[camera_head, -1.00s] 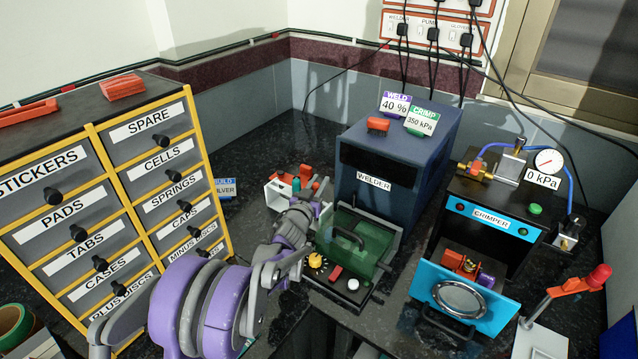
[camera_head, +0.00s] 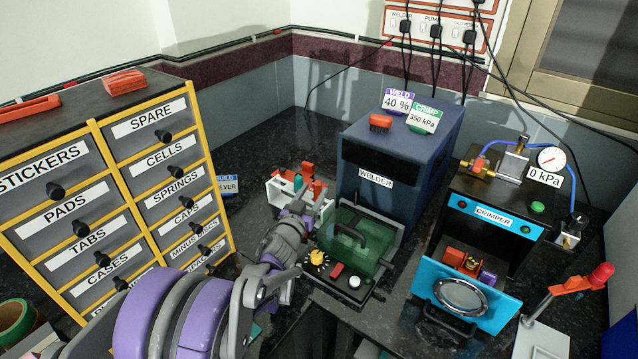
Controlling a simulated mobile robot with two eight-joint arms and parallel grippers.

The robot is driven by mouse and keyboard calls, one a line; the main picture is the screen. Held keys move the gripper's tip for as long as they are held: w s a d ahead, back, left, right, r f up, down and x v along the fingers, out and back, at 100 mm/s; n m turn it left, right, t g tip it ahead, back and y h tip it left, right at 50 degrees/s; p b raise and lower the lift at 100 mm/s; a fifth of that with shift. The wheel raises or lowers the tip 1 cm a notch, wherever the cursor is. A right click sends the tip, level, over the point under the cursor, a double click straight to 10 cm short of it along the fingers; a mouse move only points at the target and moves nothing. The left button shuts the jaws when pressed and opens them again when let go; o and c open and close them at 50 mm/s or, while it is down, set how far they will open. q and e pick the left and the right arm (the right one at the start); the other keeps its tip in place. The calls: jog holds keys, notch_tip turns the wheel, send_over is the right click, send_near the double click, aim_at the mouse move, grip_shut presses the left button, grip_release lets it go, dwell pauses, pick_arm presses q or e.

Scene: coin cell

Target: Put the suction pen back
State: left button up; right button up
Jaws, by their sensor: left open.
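My left gripper (camera_head: 304,207), grey and purple, is at the front of a small white rack (camera_head: 277,198) on the dark bench, left of the welder. Its jaws are open, but the fingertips are small and partly hidden by my own wrist. The rack holds red-orange pieces (camera_head: 307,170) and a small teal piece (camera_head: 298,183). I cannot tell which of these, if any, is the suction pen, or whether anything lies between the jaws. My right gripper is not in view.
The blue welder (camera_head: 424,165) stands behind a green-lidded fixture (camera_head: 360,240), close to the gripper's right. The labelled drawer cabinet (camera_head: 110,135) stands left. The crimper (camera_head: 490,216) and a red-handled lever (camera_head: 590,280) are at right. Bare bench shows behind the rack.

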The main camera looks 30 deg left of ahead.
pick_arm(q)
jog(key=s+d+g, duration=0.1)
jog(key=s+d, duration=0.1)
jog(key=s, duration=0.2)
jog(key=s+d+f+n+g, duration=0.1)
jog(key=s+d+g, duration=0.1)
jog(key=s, duration=0.3)
jog(key=s+d+g+y, duration=0.1)
jog(key=s+d+g, duration=0.1)
jog(key=s, duration=0.2)
jog(key=shift+s+d+f, duration=0.3)
jog(key=shift+d+f, duration=0.05)
jog(key=s+d+f+m+g+h, duration=0.1)
jog(key=s+d+f+g, duration=0.3)
jog(key=s, duration=0.6)
jog(key=s+d+f+m+g+h, duration=0.2)
jog(key=s+d+f+g+h, duration=0.1)
jog(key=s+d, duration=0.6)
jog(key=shift+s+d+f+g, duration=0.3)
jog(key=shift+s+f+g, duration=0.1)
jog(key=shift+s+f, duration=0.4)
notch_tip(320, 180, up, 10)
jog(key=w+p, duration=0.1)
jog(key=p, duration=0.7)
jog(key=shift+w+t+p, duration=0.3)
jog(key=shift+p, duration=0.1)
